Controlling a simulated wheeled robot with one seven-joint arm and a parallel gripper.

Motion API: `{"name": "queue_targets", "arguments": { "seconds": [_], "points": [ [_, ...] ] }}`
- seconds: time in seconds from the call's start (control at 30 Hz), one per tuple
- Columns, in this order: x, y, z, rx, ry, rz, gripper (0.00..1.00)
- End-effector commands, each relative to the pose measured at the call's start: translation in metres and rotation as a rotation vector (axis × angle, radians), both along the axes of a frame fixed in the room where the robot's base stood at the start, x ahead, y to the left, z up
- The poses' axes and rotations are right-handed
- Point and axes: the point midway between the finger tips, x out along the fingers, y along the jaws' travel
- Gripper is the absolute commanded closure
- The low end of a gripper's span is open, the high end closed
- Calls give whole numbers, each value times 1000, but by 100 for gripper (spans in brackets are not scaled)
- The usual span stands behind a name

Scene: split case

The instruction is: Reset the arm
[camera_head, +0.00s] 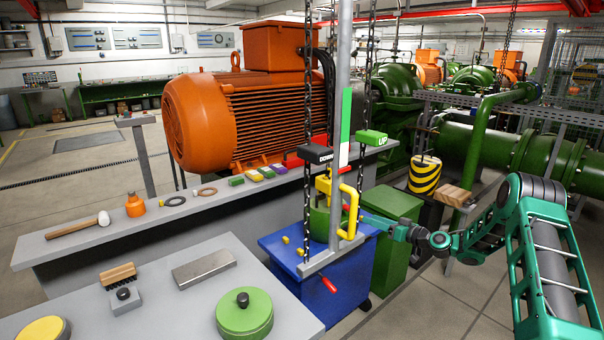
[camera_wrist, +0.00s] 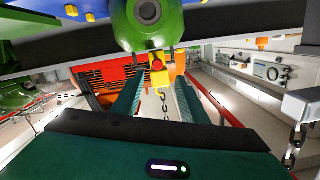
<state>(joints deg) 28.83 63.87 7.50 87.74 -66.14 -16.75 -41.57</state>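My arm (camera_head: 545,255) is teal and reaches in from the right in the head view, stretched toward the hoist frame. My gripper (camera_head: 364,216) is at its far end, beside the yellow bracket (camera_head: 351,212) on the frame's upright. In the wrist view, the two teal fingers of my gripper (camera_wrist: 159,80) stand apart. A yellow block (camera_wrist: 159,76) with a red front shows in line with the gap, and a chain hangs below it. I see nothing clearly held. Whether the fingers touch the block cannot be told.
A grey hoist upright (camera_head: 343,110) and chains stand close to my gripper. A blue cart (camera_head: 350,270) and a green cabinet (camera_head: 394,205) are below. A grey bench (camera_head: 120,236) holds tools. A yellow-black striped weight (camera_head: 424,175) stands near my arm.

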Motion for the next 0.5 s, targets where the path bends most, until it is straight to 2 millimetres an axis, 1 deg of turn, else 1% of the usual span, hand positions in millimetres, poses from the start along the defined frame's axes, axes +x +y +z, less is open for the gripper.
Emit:
{"name": "queue_targets", "arguments": {
  "seconds": [0.03, 0.1, 0.23, 0.37, 0.5],
  "points": [
    [-5, 5, 11, -37, 27, 18, 60],
    [-14, 9, 18, -91, 80, 36, 60],
    [-36, 10, 31, -187, 185, 56, 60],
    [-64, 5, 44, -276, 293, 55, 60],
    [-99, -4, 60, -360, 414, 34, 60]
  ]
}}
